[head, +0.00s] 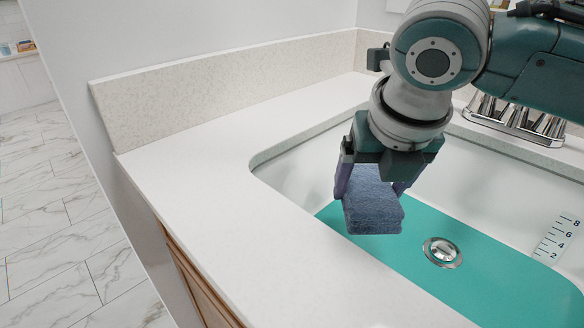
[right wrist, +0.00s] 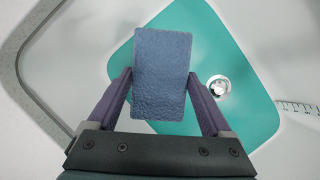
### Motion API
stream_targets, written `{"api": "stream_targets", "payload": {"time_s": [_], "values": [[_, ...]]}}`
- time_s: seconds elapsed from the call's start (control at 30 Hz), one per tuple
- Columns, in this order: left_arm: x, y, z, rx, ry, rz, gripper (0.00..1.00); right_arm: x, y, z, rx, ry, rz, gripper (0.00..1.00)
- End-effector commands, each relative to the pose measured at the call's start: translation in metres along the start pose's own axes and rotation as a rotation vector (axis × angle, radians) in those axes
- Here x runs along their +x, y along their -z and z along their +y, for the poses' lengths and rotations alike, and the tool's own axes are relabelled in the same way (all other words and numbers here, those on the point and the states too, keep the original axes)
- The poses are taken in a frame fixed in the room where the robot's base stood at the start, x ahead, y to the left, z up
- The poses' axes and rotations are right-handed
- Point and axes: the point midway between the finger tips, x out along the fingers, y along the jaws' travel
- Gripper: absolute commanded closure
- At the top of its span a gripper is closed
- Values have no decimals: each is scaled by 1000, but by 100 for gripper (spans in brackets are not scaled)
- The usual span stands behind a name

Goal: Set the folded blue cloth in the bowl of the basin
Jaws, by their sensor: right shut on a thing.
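The folded blue cloth (head: 372,202) is held by my right gripper (head: 372,190), with one finger on each side of it. It also shows in the right wrist view (right wrist: 162,72) between the two purple fingers (right wrist: 160,90). The basin (head: 460,170) is a white bowl sunk in the counter, with a teal floor (head: 455,280) and a round metal drain (head: 442,252). The cloth appears over the left part of the bowl. The gap beneath it cannot be judged exactly. My left gripper is not in view.
The pale counter (head: 215,165) around the basin is bare at the left and front. A low backsplash (head: 240,72) runs along the wall. A chrome faucet set (head: 515,120) stands at the back right. A numbered scale (head: 557,237) marks the basin's right side.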

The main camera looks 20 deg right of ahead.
Motion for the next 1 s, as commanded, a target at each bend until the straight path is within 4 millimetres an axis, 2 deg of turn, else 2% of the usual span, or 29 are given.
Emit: {"api": "stream_targets", "payload": {"time_s": [0.03, 0.1, 0.37, 0.57, 0.87, 0.9, 1.0], "values": [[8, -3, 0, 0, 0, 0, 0, 16, 7, 0, 1, 0, 4, 71], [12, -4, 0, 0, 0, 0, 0, 27, 12, 0, 1, 0, 2, 71], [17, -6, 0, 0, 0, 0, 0, 46, 19, 0, 1, 1, 1, 71], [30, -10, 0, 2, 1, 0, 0, 76, 32, 0, 1, 2, 2, 71], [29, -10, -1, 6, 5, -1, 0, 78, 33, 0, 1, 0, 0, 71], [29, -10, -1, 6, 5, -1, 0, 79, 33, 0, 1, 0, 0, 15], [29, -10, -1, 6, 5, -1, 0, 78, 33, 0, 1, 0, 0, 4]]}}
